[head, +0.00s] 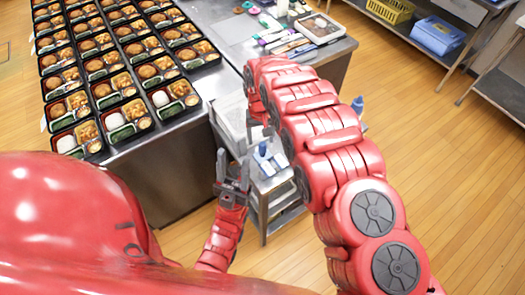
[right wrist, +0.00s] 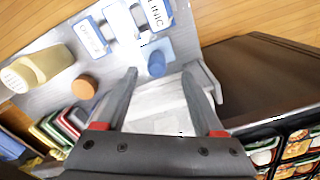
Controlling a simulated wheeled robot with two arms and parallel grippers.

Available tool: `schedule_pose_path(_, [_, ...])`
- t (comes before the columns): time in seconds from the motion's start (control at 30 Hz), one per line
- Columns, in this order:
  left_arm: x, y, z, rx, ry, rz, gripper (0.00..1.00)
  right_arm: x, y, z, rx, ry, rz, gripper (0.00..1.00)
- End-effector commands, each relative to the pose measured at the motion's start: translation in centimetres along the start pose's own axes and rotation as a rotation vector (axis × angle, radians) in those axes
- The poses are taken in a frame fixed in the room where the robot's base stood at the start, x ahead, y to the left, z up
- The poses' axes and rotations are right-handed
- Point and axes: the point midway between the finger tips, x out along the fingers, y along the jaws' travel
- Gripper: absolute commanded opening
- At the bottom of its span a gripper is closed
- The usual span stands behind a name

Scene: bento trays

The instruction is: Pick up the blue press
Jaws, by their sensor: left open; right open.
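The blue press (head: 263,150) appears to be the small blue piece standing on the grey cart below my right arm. In the right wrist view, a blue piece with a rounded handle and flat base (right wrist: 157,63) lies just beyond the fingertips. My right gripper (right wrist: 160,75) is open, with nothing between its fingers but a view of a pale tray; in the head view it is partly hidden by my arm (head: 259,120). My left gripper (head: 233,163) is open and empty, pointing up, left of the press and beside the cart.
A pale bin (head: 230,115) is beside the press. Rows of filled bento trays (head: 125,85) cover the steel table at left. A cream bottle (right wrist: 42,70), an orange disc (right wrist: 85,88) and labelled cards (right wrist: 155,13) surround the press. Open wooden floor (head: 440,160) lies at right.

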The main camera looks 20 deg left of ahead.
Motion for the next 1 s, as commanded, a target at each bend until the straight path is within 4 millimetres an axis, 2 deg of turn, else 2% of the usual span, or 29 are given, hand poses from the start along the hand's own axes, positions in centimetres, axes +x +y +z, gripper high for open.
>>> schedule_pose_path(0.03, [0.9,-0.1,-0.2,0.0,0.0,0.0,0.5,0.2,0.1,0.2,-0.001,-0.005,0.001,0.69])
schedule_pose_path(0.2, [2.5,-0.1,-0.4,0.0,0.0,0.0,0.5,2.2,0.5,0.4,0.0,-0.005,0.002,0.69])
schedule_pose_path(0.4, [2.7,-0.1,-0.5,0.0,0.0,0.0,0.5,4.1,0.5,0.2,0.001,-0.001,0.0,0.69])
schedule_pose_path(0.77, [2.8,-0.1,-0.5,0.0,0.0,0.0,0.5,4.5,0.5,0.2,0.0,0.0,0.0,0.69])
schedule_pose_path(1.0, [2.8,-0.1,-0.5,0.0,0.0,0.0,0.5,4.5,0.5,0.2,0.0,0.0,0.0,0.28])
